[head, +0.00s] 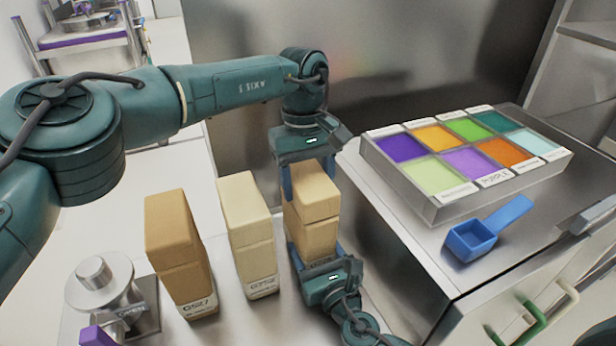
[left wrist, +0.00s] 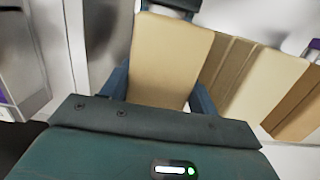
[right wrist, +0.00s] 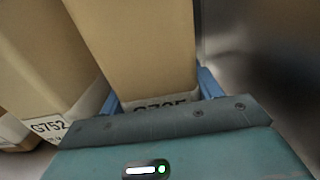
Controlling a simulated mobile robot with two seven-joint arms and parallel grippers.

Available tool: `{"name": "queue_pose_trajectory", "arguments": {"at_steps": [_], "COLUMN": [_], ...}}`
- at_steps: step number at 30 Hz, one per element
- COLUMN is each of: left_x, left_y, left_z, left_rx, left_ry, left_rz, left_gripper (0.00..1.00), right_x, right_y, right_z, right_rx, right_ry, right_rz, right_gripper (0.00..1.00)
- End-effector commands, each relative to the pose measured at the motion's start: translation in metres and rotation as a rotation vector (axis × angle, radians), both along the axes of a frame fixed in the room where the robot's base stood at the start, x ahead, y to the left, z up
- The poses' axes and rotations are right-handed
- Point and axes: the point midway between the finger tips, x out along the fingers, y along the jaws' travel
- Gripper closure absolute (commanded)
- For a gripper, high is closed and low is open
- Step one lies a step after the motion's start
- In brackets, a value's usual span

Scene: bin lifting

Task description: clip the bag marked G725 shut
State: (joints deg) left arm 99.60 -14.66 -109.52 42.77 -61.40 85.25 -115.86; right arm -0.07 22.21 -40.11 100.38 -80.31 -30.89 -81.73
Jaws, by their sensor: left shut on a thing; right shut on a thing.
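The bag marked G725 (head: 312,222) is a tan block-shaped bag, rightmost of three, with a crease below its top. Its label shows in the right wrist view (right wrist: 160,104), its lower part hidden by my gripper. My left gripper (head: 308,182) comes from above and is shut on the upper part of this bag, which also fills its jaws in the left wrist view (left wrist: 168,65). My right gripper (head: 318,258) is shut on the bag's lower part from the front. I cannot make out a clip.
Bag G752 (head: 248,235) stands close to the left, then the browner bag G527 (head: 180,250). A metal stand (head: 110,290) and a purple piece (head: 97,336) are at lower left. At right, a bench holds a tray of colour squares (head: 440,211) and a blue scoop (head: 472,240).

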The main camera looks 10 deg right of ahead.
Motion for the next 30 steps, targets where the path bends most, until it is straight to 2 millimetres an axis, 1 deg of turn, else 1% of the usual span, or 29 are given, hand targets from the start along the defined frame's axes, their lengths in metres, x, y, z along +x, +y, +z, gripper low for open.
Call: {"name": "queue_pose_trajectory", "arguments": {"at_steps": [8,9,17,25,28,30], "left_x": [0.0,0.0,0.0,0.0,0.002,0.003], "left_y": [0.0,0.0,0.0,0.0,0.0,0.0], "left_z": [-0.006,-0.006,-0.006,-0.004,0.004,0.014], "left_rx": [-0.001,-0.001,0.0,0.0,0.0,-0.002], "left_ry": [0.001,0.001,0.001,0.0,-0.002,-0.002], "left_rz": [0.0,0.0,0.0,0.0,0.001,0.002], "left_gripper": [0.63,0.37,0.16,0.15,0.15,0.15], "right_x": [0.0,0.0,0.0,0.0,0.0,0.0], "right_y": [0.0,0.0,0.0,0.0,0.0,0.0], "right_z": [-0.001,-0.001,-0.001,-0.001,-0.001,-0.001], "right_rx": [-0.001,-0.001,-0.001,-0.001,-0.001,-0.001], "right_ry": [0.002,0.002,0.002,0.002,0.002,0.002], "right_rz": [0.0,0.0,0.0,0.0,0.0,0.0], "right_gripper": [0.77,0.77,0.77,0.77,0.77,0.77]}}
